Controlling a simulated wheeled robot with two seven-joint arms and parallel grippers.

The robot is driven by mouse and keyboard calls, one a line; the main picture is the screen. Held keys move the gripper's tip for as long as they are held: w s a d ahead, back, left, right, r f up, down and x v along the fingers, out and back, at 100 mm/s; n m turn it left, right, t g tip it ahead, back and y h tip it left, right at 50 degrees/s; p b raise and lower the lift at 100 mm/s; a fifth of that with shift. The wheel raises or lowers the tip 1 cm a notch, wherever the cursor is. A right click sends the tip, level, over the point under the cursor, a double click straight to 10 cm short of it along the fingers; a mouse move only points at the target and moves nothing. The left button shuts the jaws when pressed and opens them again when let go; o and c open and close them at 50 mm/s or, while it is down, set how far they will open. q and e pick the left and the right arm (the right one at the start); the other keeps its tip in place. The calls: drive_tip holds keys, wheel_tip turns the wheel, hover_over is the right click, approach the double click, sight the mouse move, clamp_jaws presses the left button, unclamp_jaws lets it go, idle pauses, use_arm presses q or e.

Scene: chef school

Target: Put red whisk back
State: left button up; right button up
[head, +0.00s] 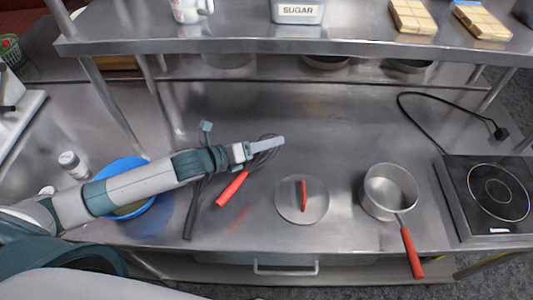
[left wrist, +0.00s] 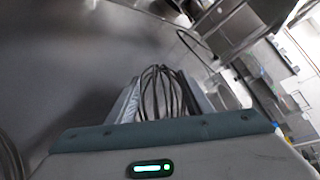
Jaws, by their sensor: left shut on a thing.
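The red whisk has a red handle (head: 232,189) that points down and left from my left gripper (head: 262,147) in the head view. The gripper is shut on the whisk's wire loops. In the left wrist view the wire loops (left wrist: 160,88) sit between the two fingers. A red reflection shows on the steel counter below the handle, apart from it, so the whisk seems to be held above the counter. A dark-handled utensil (head: 192,210) lies just left of the red handle, partly hidden by my arm. My right gripper is not in view.
A lid with a red handle (head: 290,207) and a saucepan (head: 389,190) stand to the right, with a hob (head: 490,197) beyond. A blue bowl (head: 125,167) is partly under my arm. A steel shelf (head: 340,45) overhangs the back. The back middle counter is clear.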

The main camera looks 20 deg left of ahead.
use_arm(q)
drive_tip(key=shift+f+b, duration=0.4)
drive_tip(key=shift+f, duration=0.05)
wheel_tip(320, 180, down, 3)
drive_tip(key=b, duration=0.2)
drive_tip(key=shift+b, duration=0.4)
drive_tip(key=shift+f, duration=0.1)
drive_tip(key=shift+f+b, duration=0.35)
drive_tip(key=shift+f, duration=0.25)
drive_tip(key=o, duration=1.2)
drive_tip(key=shift+r, duration=0.1)
